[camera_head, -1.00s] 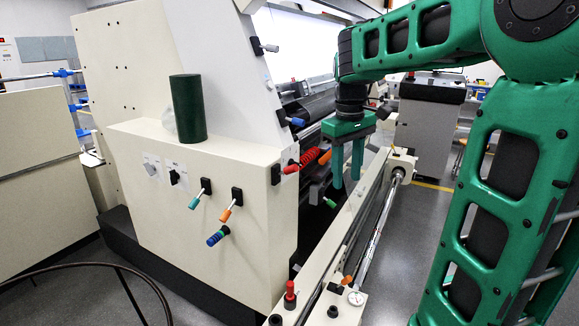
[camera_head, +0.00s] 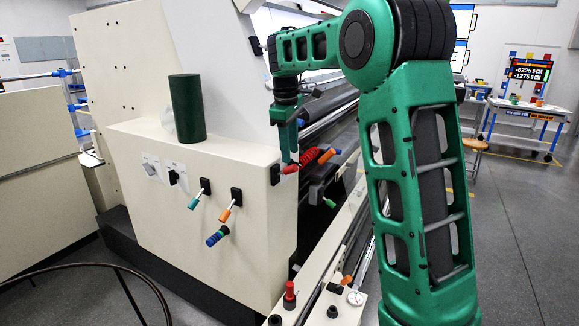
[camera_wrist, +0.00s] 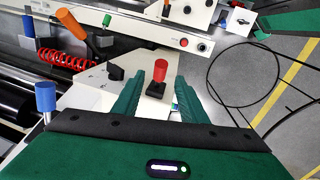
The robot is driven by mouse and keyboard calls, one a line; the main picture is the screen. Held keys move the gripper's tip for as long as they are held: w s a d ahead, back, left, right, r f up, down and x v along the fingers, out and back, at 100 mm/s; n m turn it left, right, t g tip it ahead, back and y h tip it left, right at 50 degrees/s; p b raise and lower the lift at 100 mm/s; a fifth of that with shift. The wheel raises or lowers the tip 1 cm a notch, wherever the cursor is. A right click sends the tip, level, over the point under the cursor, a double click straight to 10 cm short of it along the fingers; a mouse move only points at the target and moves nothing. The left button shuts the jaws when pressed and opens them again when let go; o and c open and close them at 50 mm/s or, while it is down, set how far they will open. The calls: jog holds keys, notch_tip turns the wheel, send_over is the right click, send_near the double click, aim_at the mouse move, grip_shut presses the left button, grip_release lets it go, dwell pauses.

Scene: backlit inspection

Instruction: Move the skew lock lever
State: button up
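No readable label shows which lever is the skew lock lever. A red-handled lever (camera_head: 290,169) sticks out from a black mount at the machine's right corner. My gripper (camera_head: 290,158) is just above it, fingers pointing down. In the wrist view my gripper (camera_wrist: 161,82) is open, with a clear gap between its green fingers. The red handle (camera_wrist: 160,67) appears beyond and between the fingertips, on a black base; no contact is visible. A blue-handled lever (camera_wrist: 46,98) stands left of the fingers.
A red coiled cord (camera_head: 309,157) and an orange handle (camera_head: 327,155) lie right of the red lever. A dark green cylinder (camera_head: 187,108) stands on the machine's ledge. A pale rail (camera_head: 325,290) runs along the right. Open floor (camera_head: 505,230) lies farther right.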

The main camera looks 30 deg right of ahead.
aim_at(286, 170)
jog(key=f, duration=0.5)
jog(key=shift+w+d+f, duration=0.35)
jog(key=shift+d, duration=0.05)
grip_shut()
